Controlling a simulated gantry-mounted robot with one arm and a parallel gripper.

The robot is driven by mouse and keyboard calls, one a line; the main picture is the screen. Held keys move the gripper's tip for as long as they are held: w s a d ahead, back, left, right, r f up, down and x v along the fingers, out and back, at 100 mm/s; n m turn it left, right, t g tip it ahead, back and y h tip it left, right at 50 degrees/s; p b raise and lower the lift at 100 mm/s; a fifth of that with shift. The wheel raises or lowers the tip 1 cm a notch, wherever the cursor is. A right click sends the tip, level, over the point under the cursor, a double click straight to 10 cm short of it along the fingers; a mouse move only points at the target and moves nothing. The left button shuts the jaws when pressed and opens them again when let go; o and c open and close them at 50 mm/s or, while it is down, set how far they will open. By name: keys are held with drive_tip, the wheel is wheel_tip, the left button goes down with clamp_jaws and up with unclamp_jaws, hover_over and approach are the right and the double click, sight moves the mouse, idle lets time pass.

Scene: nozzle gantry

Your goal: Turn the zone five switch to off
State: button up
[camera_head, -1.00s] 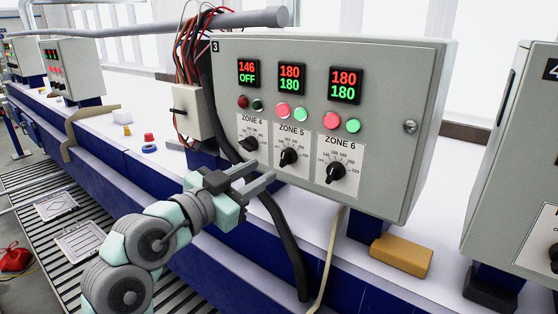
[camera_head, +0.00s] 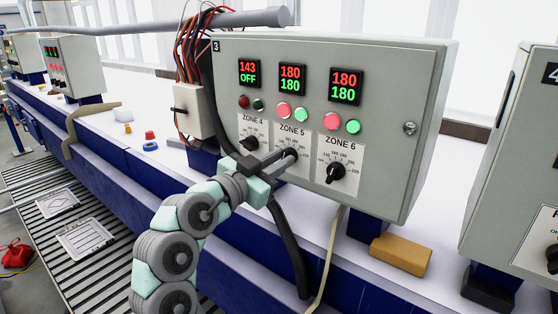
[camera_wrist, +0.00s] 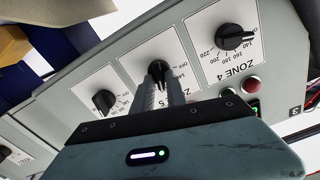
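The zone five switch is a black knob (camera_head: 291,153) on a white label plate in the middle of the grey control box (camera_head: 400,90). My gripper (camera_head: 284,158) is in front of it, its fingers partly covering the knob and its dial. In the wrist view the zone five knob (camera_wrist: 157,68) shows between the tips of my two fingers, which stand open on either side of it. I cannot tell whether they touch it. The zone 5 display (camera_head: 292,79) reads 180 over 180.
The zone 4 knob (camera_head: 249,143) is close on the left, under a display (camera_head: 249,73) reading 143 over OFF. The zone 6 knob (camera_head: 336,173) is on the right. A black cable (camera_head: 285,235) hangs below the box, and a yellow block (camera_head: 401,254) lies below right.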

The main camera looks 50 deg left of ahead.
clamp_jaws()
drive_tip(key=shift+n, duration=0.4)
drive_tip(key=shift+a+f+n+p, duration=0.1)
drive_tip(key=shift+a+n+p, duration=0.1)
drive_tip(key=shift+n+p, duration=3.5)
drive_tip(key=shift+a+n+p, duration=0.15)
drive_tip(key=shift+n+p, duration=2.3)
drive_tip(key=shift+n, duration=2.45)
drive_tip(key=shift+o, duration=1.9)
unclamp_jaws()
drive_tip(key=shift+f, duration=0.1)
